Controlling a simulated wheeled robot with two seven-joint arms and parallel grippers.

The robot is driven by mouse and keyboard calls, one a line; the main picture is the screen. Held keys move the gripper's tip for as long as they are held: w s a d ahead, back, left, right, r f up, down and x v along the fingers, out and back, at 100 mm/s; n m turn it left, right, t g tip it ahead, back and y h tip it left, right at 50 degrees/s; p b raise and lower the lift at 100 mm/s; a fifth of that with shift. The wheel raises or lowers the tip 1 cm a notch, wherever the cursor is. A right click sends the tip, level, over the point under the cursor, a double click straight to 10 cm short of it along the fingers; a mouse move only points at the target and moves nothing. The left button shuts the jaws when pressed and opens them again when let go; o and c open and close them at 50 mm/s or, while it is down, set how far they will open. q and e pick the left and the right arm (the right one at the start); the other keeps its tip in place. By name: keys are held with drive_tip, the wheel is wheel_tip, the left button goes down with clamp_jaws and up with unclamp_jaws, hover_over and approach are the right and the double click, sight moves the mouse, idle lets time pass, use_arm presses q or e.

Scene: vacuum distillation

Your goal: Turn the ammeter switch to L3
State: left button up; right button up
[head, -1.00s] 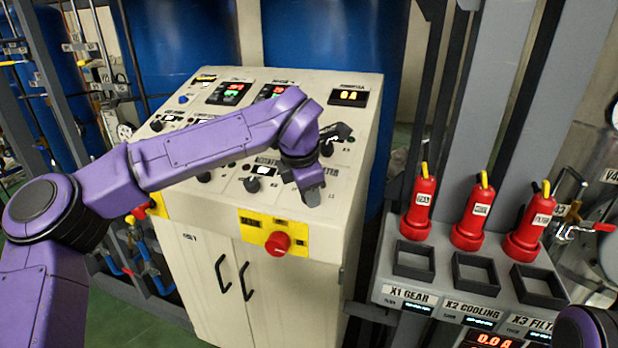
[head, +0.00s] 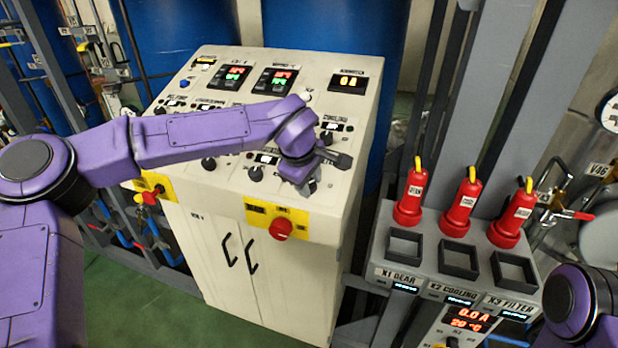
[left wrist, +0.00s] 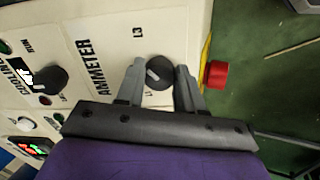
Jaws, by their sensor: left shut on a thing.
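The ammeter switch is a round black knob (left wrist: 159,66) with a pale mark on its face, seen in the left wrist view beside the word AMMETER (left wrist: 88,68). The label L3 (left wrist: 138,31) is above the knob in that view and L1 (left wrist: 148,93) is below it. I cannot tell for sure which label the mark points at. My left gripper (left wrist: 160,76) has a grey finger on each side of the knob and is shut on it. In the head view my left gripper (head: 308,186) is at the console's lower right and hides the knob.
The cream console (head: 318,105) carries other knobs and displays. A red stop button (head: 281,229) on a yellow plate is close below the gripper; it also shows in the left wrist view (left wrist: 217,74). A grey stand (head: 428,258) with red plugs (head: 460,209) is at the right.

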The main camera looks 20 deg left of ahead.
use_arm(q)
drive_tip(key=shift+m, duration=1)
drive_tip(key=o, duration=1)
drive_tip(key=shift+o, duration=0.2)
